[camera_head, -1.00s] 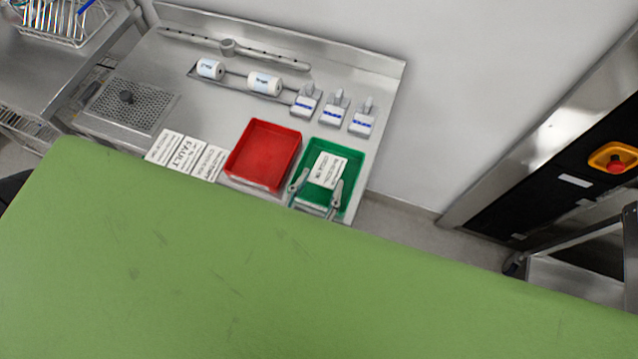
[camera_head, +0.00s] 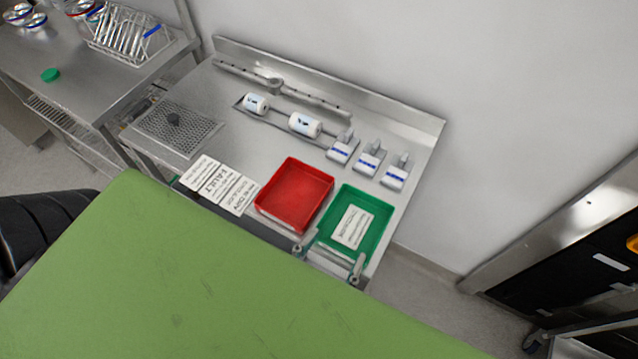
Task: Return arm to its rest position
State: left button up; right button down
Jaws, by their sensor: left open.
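My left gripper (camera_head: 333,252) is open and empty. Its two grey fingers show at the near edge of the green tray (camera_head: 381,235), spread apart. A white printed card (camera_head: 353,228) lies in that tray, beyond the fingertips and apart from them. Most of my left arm is hidden behind a broad green surface close to the camera, which fills the lower part of the view. My right gripper is not in view.
A red tray (camera_head: 293,195) stands left of the green one, beside printed cards (camera_head: 219,184). White rolls (camera_head: 305,125) and several small dispensers (camera_head: 369,159) line the back of the steel bench. A wire rack (camera_head: 125,37) stands on the left bench.

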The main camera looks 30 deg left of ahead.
pick_arm(q)
jog(key=v, duration=0.7)
jog(key=s+a+f+n+g+b, duration=0.1)
jog(key=s+a+f+n+g, duration=0.3)
jog(key=f+n, duration=0.7)
jog(key=s+a+f+n+g+b, duration=0.2)
jog(key=f+n, duration=0.9)
jog(key=f, duration=1.6)
jog(key=s+a+f+n+g+b, duration=0.1)
jog(key=s+a+f+n+g, duration=0.6)
jog(key=f+n, duration=0.5)
jog(key=shift+s+f+y+b, duration=0.3)
jog(key=shift+s+f+b, duration=0.05)
jog(key=shift+f, duration=3.25)
